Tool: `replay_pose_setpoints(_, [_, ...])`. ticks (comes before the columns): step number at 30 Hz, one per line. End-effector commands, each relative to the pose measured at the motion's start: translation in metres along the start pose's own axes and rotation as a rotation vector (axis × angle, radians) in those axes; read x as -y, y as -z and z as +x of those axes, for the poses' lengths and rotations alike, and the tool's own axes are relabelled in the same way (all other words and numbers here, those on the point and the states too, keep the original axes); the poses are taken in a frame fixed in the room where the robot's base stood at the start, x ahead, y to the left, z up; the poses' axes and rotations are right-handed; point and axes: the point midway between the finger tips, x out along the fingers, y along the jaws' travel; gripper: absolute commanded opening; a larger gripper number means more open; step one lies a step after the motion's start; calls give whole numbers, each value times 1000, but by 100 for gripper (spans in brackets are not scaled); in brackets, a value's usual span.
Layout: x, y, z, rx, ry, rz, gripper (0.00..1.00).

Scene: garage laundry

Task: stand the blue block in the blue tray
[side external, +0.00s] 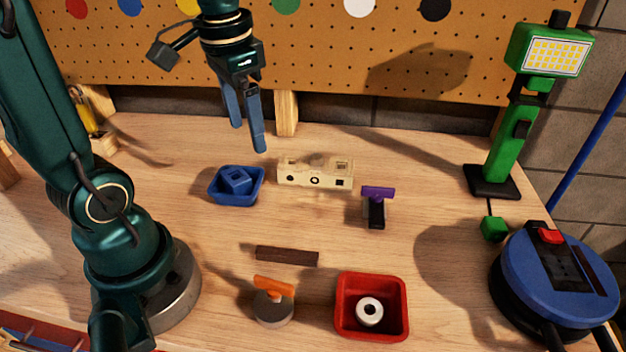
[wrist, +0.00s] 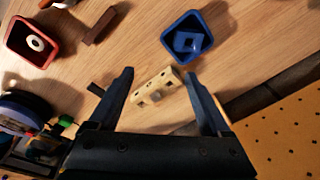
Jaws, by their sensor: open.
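The blue block (side external: 236,180) is inside the blue tray (side external: 256,192) on the left middle of the bench. In the wrist view the block (wrist: 189,41) lies within the tray (wrist: 169,37), with a dark square opening on it. I cannot tell whether it stands upright. My gripper (side external: 247,138) is open and empty, raised above the bench behind the tray. In the wrist view its fingers (wrist: 162,84) are apart, with the cream block seen between them well below. Nothing hides the tray.
A cream holed block (side external: 315,174) stands right of the tray. Nearby are a purple-topped holder (side external: 377,207), a dark bar (side external: 287,256), an orange-handled piece (side external: 274,302) and a red tray (side external: 342,323) with a white ring (side external: 370,311). A green lamp (side external: 503,150) and blue round machine (side external: 555,280) stand right.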

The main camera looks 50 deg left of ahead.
Motion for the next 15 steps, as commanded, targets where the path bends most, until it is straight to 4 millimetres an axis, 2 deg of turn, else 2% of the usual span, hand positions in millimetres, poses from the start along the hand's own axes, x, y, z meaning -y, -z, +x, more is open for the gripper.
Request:
replay_pose_setpoints(1, [-15,-6,-6,-56,5,9,82])
replay_pose_setpoints(6, [-54,-28,-12,-224,-11,-1,82])
replay_pose_setpoints(10, [-73,-42,-11,-321,-43,-11,82])
replay_pose_setpoints(15, [-85,-52,-8,-384,-74,-22,82])
